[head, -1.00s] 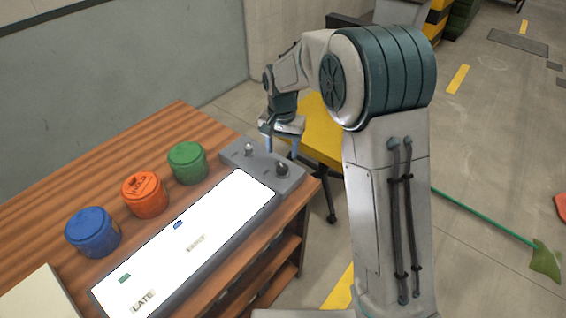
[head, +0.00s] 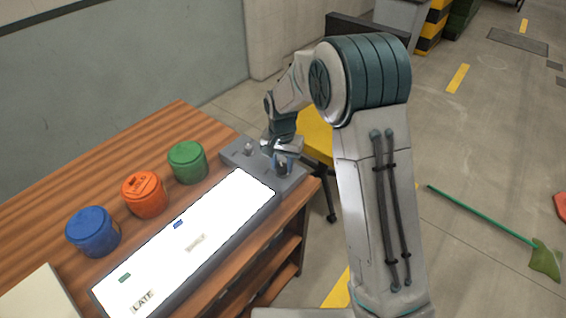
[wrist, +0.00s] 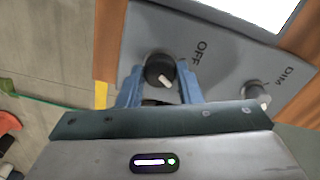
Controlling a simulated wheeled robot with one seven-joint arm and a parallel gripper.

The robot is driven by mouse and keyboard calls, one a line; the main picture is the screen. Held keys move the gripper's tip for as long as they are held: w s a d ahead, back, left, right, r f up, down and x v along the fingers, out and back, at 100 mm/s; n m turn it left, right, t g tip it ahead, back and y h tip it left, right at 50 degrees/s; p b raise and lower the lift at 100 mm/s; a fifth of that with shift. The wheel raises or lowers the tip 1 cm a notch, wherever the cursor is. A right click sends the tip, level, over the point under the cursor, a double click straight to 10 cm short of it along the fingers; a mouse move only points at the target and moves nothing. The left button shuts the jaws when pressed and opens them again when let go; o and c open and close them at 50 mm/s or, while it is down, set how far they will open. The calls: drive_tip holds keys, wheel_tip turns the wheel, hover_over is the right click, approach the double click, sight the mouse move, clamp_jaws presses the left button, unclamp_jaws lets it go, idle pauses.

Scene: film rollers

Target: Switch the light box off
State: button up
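The light box (head: 190,240) is on the table and its panel glows bright white. Its grey control strip (head: 240,160) at the far end carries a black knob with a pale pointer (wrist: 160,70) and a smaller silver knob (head: 249,147). In the wrist view, "OFF" is printed right of the black knob and "DIM" lies near the silver knob (wrist: 256,91). My gripper (head: 282,164) is down at the black knob. In the wrist view, its blue fingers (wrist: 160,72) stand open on either side of the knob; contact is not clear. The fingers partly hide the knob in the head view.
Blue (head: 93,232), orange (head: 144,194) and green (head: 188,163) canisters stand left of the light box on the wooden table (head: 150,135). A yellow seat (head: 318,137) is behind my arm. A green-handled broom (head: 485,217) lies on the floor at right.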

drive_tip(key=shift+n, duration=0.4)
drive_tip(key=n, duration=0.4)
drive_tip(key=shift+n+b, duration=0.3)
drive_tip(key=shift+b, duration=0.1)
drive_tip(key=n, duration=0.3)
drive_tip(key=shift+n, duration=1.7)
drive_tip(key=shift+a, duration=0.1)
drive_tip(key=o, duration=1)
drive_tip(key=shift+n, duration=0.3)
